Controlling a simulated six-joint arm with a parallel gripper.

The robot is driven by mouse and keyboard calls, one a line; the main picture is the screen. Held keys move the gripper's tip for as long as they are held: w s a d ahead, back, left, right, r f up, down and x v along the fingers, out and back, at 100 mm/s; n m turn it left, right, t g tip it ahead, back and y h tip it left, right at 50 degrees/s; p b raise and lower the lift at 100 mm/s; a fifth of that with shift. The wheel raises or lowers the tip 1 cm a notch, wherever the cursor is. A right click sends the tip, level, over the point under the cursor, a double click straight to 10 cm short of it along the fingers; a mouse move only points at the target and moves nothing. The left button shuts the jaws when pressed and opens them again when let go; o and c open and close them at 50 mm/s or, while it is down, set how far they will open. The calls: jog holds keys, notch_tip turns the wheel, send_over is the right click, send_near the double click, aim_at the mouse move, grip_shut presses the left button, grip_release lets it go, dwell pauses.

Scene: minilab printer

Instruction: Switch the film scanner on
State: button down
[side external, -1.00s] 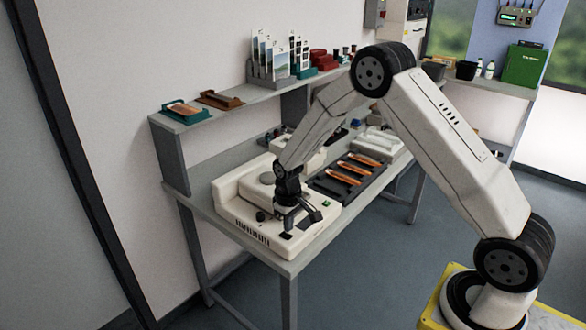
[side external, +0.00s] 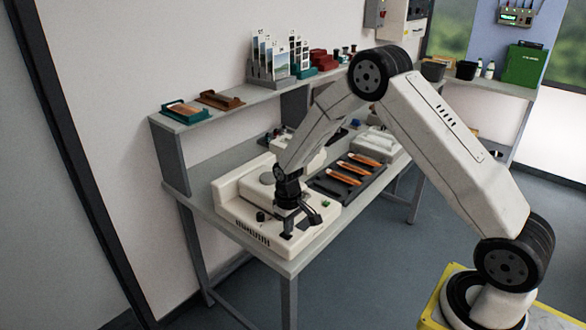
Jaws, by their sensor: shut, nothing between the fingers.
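A cream, box-shaped machine (side external: 240,208), which looks like the film scanner, stands at the front left of the bench. Its top has a round grey disc, a dark knob (side external: 260,217) and a small green button or light (side external: 325,204). Its front has dark vent slots. My gripper (side external: 301,222) is shut and empty, pointing down over the front right of the machine's top. A small dark patch (side external: 286,235) on the machine lies by the fingertips. I cannot tell whether the fingers touch it, nor whether any switch is on.
A dark tray (side external: 322,184) with several orange-brown strips lies right of the machine. A second pale device (side external: 378,142) stands farther back. A shelf (side external: 225,113) above holds small trays, a card rack and red items. The bench's front edge is close to the machine.

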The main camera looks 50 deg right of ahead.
aim_at(289, 237)
jog(key=shift+f, duration=0.75)
dwell(0.7)
jog(key=shift+r, duration=3.5)
jog(key=shift+r, duration=0.1)
jog(key=shift+s+a+r, duration=0.1)
jog(key=shift+s+r, duration=0.1)
jog(key=s+a+r+t, duration=0.1)
jog(key=s+a+r, duration=0.1)
jog(key=s, duration=0.7)
jog(key=s+a+r+t, duration=0.1)
jog(key=s+a+r, duration=0.2)
jog(key=s, duration=0.6)
notch_tip(289, 237, up, 2)
jog(key=shift+a+r+t, duration=0.25)
jog(key=shift+t, duration=0.05)
